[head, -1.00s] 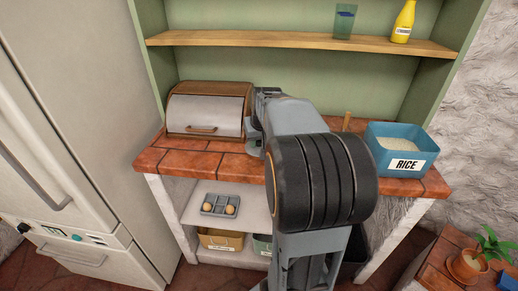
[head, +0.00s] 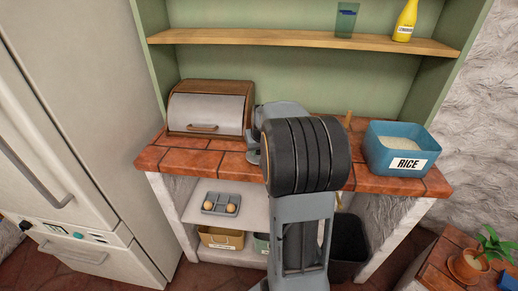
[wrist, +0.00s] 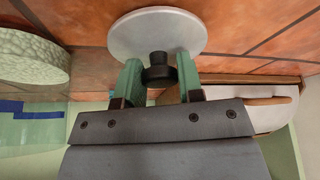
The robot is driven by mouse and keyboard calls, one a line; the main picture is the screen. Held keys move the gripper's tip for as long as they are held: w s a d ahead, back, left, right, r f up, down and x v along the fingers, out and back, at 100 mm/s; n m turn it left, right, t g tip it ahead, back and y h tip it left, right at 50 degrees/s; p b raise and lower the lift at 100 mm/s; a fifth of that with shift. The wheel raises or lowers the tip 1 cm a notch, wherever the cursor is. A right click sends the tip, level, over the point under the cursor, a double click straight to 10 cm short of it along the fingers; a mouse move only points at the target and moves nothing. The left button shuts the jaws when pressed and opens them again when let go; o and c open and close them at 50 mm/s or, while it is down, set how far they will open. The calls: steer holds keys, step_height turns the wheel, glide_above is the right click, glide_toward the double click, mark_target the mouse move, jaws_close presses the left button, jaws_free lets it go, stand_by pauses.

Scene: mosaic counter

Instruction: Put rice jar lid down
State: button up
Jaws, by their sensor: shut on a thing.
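The rice jar lid, a pale grey round disc (wrist: 155,32) with a black knob (wrist: 158,72), is at the top middle of the wrist view. My gripper (wrist: 158,78) has its green fingers on either side of the knob and is shut on it. The lid is over the terracotta-tiled counter (wrist: 260,22), near the bread box. I cannot tell whether it touches the tiles. In the head view my arm hides most of the gripper and lid. A pale grainy round shape (wrist: 28,55) with clear glass and a blue stripe, perhaps the rice jar, is at the left of the wrist view.
The bread box (head: 208,110) stands left on the counter. A blue bin marked RICE (head: 402,150) stands at the right end. A shelf (head: 300,40) above holds a glass (head: 345,22) and a yellow bottle (head: 405,20). Tiles in front of the bread box are bare.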

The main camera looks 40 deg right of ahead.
steer(key=shift+f, duration=0.15)
steer(key=o, duration=0.9)
steer(key=shift+o, duration=0.2)
steer(key=shift+r, duration=0.4)
steer(key=a+v, duration=0.1)
steer(key=v, duration=1)
steer(key=s+a+f+n, duration=0.1)
steer(key=s+a+f, duration=0.2)
steer(key=a, duration=0.3)
steer(key=s+a+f+n+y, duration=0.1)
steer(key=s+a+f, duration=0.1)
steer(key=s+a, duration=0.3)
steer(key=s+a+f+n+g, duration=0.1)
steer(key=s+a+f+n, duration=0.1)
steer(key=s+a, duration=0.3)
steer(key=a+f, duration=0.1)
steer(key=a, duration=0.3)
steer(key=shift+a+f+y, duration=0.25)
steer(key=shift+f+y, duration=0.1)
steer(key=shift+y, duration=0.05)
steer(key=shift+s, duration=0.1)
